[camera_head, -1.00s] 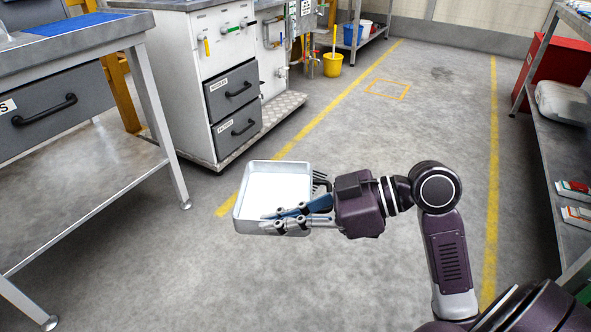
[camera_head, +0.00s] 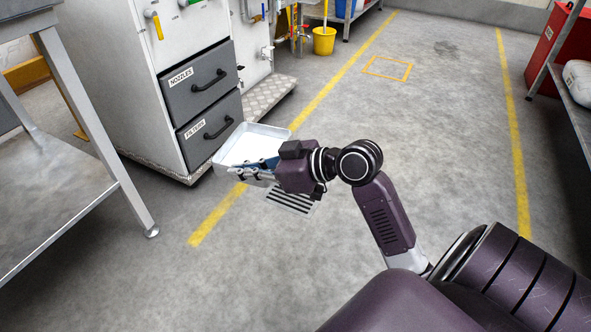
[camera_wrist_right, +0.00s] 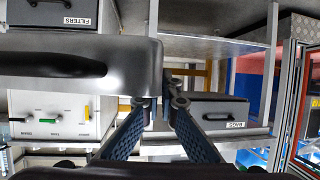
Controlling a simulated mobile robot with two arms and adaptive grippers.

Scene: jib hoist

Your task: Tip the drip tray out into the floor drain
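The drip tray (camera_head: 228,157) is a shallow, light metal tray with a bright white inside. It is held in the air, roughly level, left of centre in the head view. Whether the white inside is liquid or glare I cannot tell. My right gripper (camera_head: 252,170) is shut on the tray's near side. In the right wrist view the tray (camera_wrist_right: 75,52) fills the upper left, beside my right gripper's blue-padded fingers (camera_wrist_right: 165,104). The floor drain (camera_head: 290,202) is a slotted grate, just below and right of the tray, partly hidden by my gripper. My left gripper is out of view.
A white cabinet with drawers (camera_head: 203,92) stands close behind and left of the tray. A steel bench (camera_head: 60,190) is at the left, and a rack (camera_head: 575,95) at the right. A yellow bucket (camera_head: 323,41) stands at the back. The middle floor is clear.

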